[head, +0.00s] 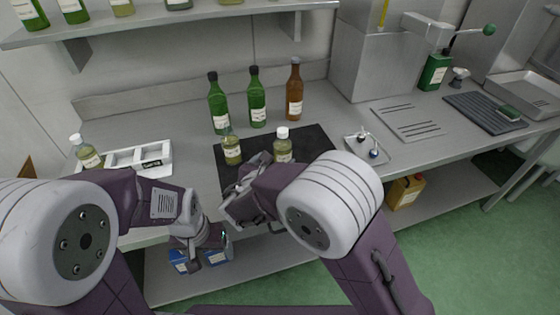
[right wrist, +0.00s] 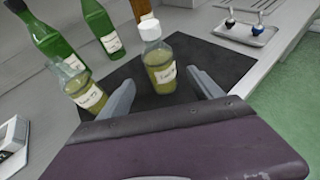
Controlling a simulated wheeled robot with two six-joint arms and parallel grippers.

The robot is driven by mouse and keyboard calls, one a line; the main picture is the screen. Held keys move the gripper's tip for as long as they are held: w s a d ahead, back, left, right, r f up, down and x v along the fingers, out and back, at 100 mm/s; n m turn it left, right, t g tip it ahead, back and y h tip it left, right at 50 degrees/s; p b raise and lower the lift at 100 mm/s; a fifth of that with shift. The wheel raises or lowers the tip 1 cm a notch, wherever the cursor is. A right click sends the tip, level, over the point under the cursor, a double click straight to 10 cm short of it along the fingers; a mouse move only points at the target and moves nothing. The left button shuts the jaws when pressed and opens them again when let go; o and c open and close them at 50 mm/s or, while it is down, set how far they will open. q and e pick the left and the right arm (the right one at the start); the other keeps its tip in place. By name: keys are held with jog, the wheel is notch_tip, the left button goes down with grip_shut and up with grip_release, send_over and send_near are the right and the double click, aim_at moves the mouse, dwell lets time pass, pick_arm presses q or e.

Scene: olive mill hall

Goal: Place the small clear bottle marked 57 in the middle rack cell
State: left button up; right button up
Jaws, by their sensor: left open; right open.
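A small clear bottle with a white cap and yellow-green oil (head: 283,148) stands upright on the dark mat (head: 318,143); in the right wrist view this bottle (right wrist: 160,68) stands between and just beyond my open fingers. A similar small bottle (head: 231,150) stands left of it, also in the right wrist view (right wrist: 85,90). I cannot read a number on either label. The white rack (head: 157,153) is at the left of the counter, partly hidden by my left arm. My right gripper (right wrist: 165,92) is open and empty. My left gripper (head: 208,250) is open, low before the counter's front edge.
Two green bottles (head: 218,105) and a brown bottle (head: 294,95) stand behind the mat. Another small oil bottle (head: 86,153) is at the rack's left end. A small metal tray (head: 368,150) lies right of the mat. Blue containers (head: 180,262) sit on the lower shelf.

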jog(key=d+m, duration=0.1)
jog(key=d, duration=0.1)
jog(key=s+d+f+m+g+h, duration=0.1)
jog(key=d, duration=0.1)
jog(key=d+f+m+g, duration=0.1)
jog(key=d, duration=0.1)
jog(key=shift+s+d+m+h, duration=0.25)
jog(key=shift+m+h, duration=0.05)
jog(key=s+d+f+m+g, duration=0.6)
jog(key=s+d+m+g, duration=0.2)
jog(key=s+d+m, duration=0.4)
jog(key=s+d+f+m+g+y, duration=0.1)
jog(key=s+m+y, duration=0.4)
jog(key=m, duration=1.2)
jog(key=s+f, duration=0.1)
jog(key=s, duration=0.2)
jog(key=shift+s+g+y, duration=0.3)
jog(key=shift+g, duration=0.1)
jog(key=shift+o, duration=0.5)
jog(key=shift+w+m, duration=0.1)
jog(key=shift+m, duration=0.2)
jog(key=shift+d, duration=0.1)
